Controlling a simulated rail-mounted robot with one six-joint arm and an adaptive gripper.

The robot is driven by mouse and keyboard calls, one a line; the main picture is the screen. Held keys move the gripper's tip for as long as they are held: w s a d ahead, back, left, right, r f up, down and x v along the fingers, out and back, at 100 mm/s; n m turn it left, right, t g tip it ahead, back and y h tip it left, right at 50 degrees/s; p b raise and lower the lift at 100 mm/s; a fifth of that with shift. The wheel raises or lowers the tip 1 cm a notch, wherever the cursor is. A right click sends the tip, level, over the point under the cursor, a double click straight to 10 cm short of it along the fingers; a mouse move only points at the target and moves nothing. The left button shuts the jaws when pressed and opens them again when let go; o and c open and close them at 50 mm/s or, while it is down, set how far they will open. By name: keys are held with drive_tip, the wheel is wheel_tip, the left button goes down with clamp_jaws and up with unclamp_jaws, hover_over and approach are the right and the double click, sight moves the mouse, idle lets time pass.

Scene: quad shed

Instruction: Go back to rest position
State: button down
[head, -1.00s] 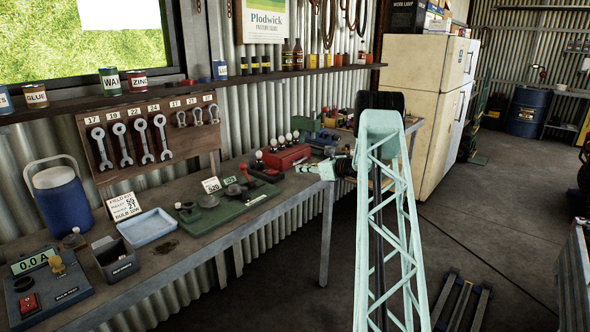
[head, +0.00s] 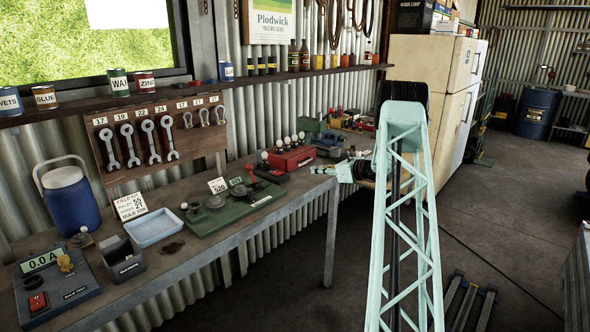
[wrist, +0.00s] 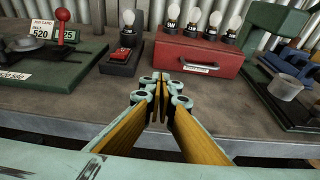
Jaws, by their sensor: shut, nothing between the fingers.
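My gripper (wrist: 160,88) is in the wrist view, its pale green fingers with wooden-looking inner faces brought together at the tips with nothing between them. It points at the bench front, short of a red box (wrist: 199,57) with several bulbs on top and a black switch block with a red rocker (wrist: 123,58). In the head view my pale green lattice arm stands at right of centre, and the gripper end (head: 343,171) shows small beside the bench's far end, partly hidden by the arm.
The workbench (head: 215,235) runs along the left wall. It carries a green board (head: 235,208), a blue tray (head: 153,228), a dark bin (head: 122,258), a meter box (head: 57,288) and a blue jug (head: 68,200). A fridge (head: 450,115) stands behind my arm. The floor at right is mostly open.

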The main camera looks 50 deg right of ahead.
idle(0.3)
